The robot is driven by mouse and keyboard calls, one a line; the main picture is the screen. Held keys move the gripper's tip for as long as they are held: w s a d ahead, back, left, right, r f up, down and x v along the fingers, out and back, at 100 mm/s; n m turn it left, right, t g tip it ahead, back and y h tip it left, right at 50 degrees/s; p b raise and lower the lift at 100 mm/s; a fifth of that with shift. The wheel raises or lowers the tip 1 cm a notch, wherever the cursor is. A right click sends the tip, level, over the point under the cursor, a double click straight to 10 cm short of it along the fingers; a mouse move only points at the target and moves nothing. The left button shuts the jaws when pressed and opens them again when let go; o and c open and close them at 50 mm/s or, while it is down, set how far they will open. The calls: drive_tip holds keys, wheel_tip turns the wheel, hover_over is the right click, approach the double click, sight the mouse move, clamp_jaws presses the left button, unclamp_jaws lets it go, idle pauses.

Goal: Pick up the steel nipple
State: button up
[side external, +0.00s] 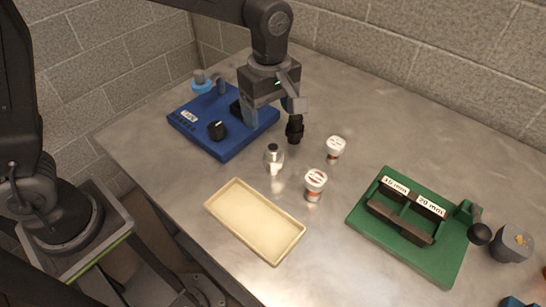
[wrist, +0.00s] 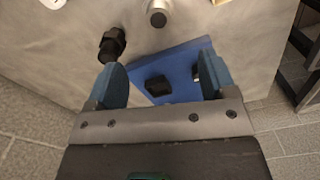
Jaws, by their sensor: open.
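The steel nipple appears to be the short silver cylinder (side external: 273,160) with a dark open top, standing upright on the metal table. It also shows at the top of the wrist view (wrist: 157,14). My gripper (side external: 270,112) is open and empty, above the right end of the blue fixture (side external: 206,140). In the wrist view the two blue-grey fingers (wrist: 165,76) are spread wide, with the nipple beyond their tips and nothing between them but the fixture and table below.
A black threaded fitting (side external: 295,131) stands close to the nipple, beyond the left finger in the wrist view (wrist: 112,44). Two white-lidded jars (side external: 315,184) (side external: 335,149), a cream tray (side external: 240,235), a green fixture (side external: 400,262) and a grey cup (side external: 511,248) stand around. Bare table lies between them.

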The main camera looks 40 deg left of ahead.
sight(273, 147)
wheel_tip(273, 147, down, 7)
drive_tip(key=shift+r, duration=0.15)
drive_tip(key=shift+s+d+f, duration=0.1)
drive_tip(key=shift+d+f, duration=0.15)
drive_tip(key=shift+f, duration=1.1)
drive_tip(key=shift+s+d+f, duration=0.1)
drive_tip(key=shift+d+f, duration=0.1)
drive_tip(key=shift+f, duration=1.1)
drive_tip(key=c, duration=1.1)
